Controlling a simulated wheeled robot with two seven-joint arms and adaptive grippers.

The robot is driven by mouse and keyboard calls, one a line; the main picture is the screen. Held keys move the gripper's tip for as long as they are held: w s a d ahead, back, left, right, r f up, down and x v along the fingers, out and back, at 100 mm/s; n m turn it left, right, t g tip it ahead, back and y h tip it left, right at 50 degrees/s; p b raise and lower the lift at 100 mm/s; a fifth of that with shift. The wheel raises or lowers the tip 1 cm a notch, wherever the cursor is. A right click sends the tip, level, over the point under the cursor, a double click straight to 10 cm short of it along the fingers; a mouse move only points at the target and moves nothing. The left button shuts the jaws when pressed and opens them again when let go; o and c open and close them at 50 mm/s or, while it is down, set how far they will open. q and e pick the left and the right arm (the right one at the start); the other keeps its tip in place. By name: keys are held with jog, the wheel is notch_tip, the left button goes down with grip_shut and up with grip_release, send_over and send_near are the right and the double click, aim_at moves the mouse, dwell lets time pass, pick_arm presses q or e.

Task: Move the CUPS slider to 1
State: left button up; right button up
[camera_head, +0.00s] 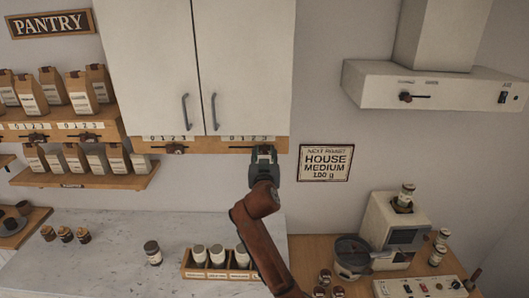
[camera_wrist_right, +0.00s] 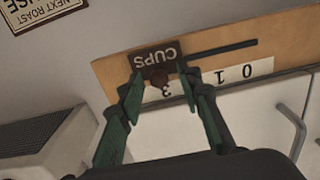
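The CUPS slider (camera_wrist_right: 158,78) is a dark knob with a dark CUPS plate (camera_wrist_right: 150,56) on a wooden strip below the right cabinet door. It appears upside down in the right wrist view, beside the 3 of its white scale (camera_wrist_right: 240,74). The 1 and 0 show farther along; the 2 is hidden by a finger. My right gripper (camera_wrist_right: 160,80) has its fingers apart, one on each side of the knob, with small gaps visible. In the head view my right gripper (camera_head: 263,152) is at the strip and covers the slider. My left gripper is not in view.
The white cabinet (camera_head: 240,70) is just above the strip. Another slider (camera_head: 175,149) sits left on the same strip. An order sign (camera_head: 325,162) hangs close right. A jar rack (camera_head: 215,273) and grinder (camera_head: 385,220) stand below.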

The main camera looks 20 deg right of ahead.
jog(key=shift+c, duration=0.3)
grip_shut()
dwell(0.4)
